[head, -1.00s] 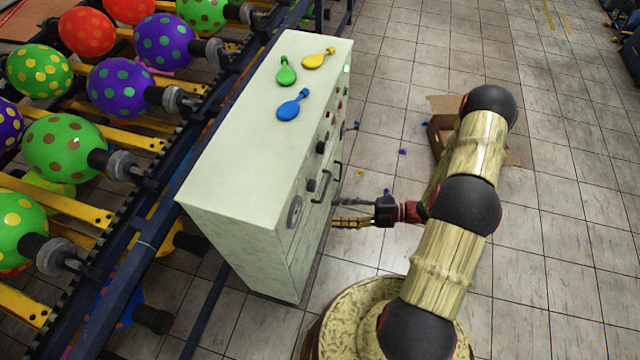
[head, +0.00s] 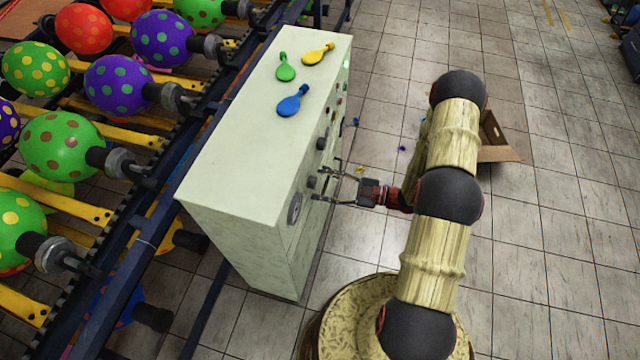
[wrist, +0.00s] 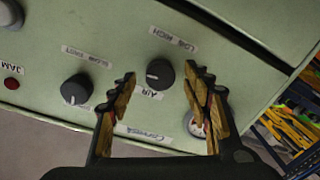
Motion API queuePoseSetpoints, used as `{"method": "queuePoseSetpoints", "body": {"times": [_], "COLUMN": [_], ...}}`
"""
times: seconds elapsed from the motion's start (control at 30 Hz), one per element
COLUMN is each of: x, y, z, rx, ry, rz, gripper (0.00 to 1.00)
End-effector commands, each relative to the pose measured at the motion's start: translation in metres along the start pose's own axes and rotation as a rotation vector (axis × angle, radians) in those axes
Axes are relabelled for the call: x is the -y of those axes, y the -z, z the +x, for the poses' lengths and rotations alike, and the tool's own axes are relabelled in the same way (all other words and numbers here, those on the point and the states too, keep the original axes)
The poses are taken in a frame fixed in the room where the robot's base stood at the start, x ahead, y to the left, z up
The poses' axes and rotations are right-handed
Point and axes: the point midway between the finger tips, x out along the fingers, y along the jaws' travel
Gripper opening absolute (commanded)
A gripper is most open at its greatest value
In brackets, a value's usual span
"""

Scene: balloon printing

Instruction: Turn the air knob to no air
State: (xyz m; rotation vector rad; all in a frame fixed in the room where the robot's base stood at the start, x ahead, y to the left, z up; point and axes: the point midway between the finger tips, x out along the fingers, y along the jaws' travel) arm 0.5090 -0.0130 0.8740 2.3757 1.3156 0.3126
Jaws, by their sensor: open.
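The air knob (wrist: 160,72) is a dark round dial on the pale green face of the machine, between an "AIR" label and a "LOW HIGH" label. A light mark shows at its left side in the wrist view. My gripper (wrist: 161,73) is open, with one serrated finger on each side of the knob; I see no clear contact. In the head view my gripper (head: 322,184) reaches left to the machine's front, its fingers spread around the small dark knob (head: 311,182).
A second dark knob (wrist: 76,90) lies left of the gripper in the wrist view, with a red "JAM" button (wrist: 11,83) farther left. A gauge (wrist: 193,123) is partly behind the right finger. Balloons lie on the machine top (head: 235,150). A cardboard box (head: 495,140) stands behind my arm.

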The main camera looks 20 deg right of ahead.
Motion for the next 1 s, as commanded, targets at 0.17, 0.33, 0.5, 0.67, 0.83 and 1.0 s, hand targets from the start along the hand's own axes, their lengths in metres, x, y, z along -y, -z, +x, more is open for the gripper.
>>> {"method": "queuePoseSetpoints", "body": {"times": [0.17, 0.33, 0.5, 0.67, 0.83, 1.0], "x": [0.0003, -0.0001, -0.0001, -0.0001, -0.0001, -0.0001], "y": [0.0002, 0.0003, 0.0003, 0.0003, 0.0003, 0.0003], "z": [0.0121, 0.0134, 0.0132, 0.0131, 0.0130, 0.0130], "rx": [0.000, 0.000, 0.000, 0.000, 0.000, 0.000], "ry": [0.001, 0.000, 0.000, 0.000, 0.000, 0.000], "rz": [-0.001, -0.001, -0.002, -0.002, -0.002, -0.002], "gripper": [0.49, 0.49, 0.46, 0.37, 0.27, 0.17]}}
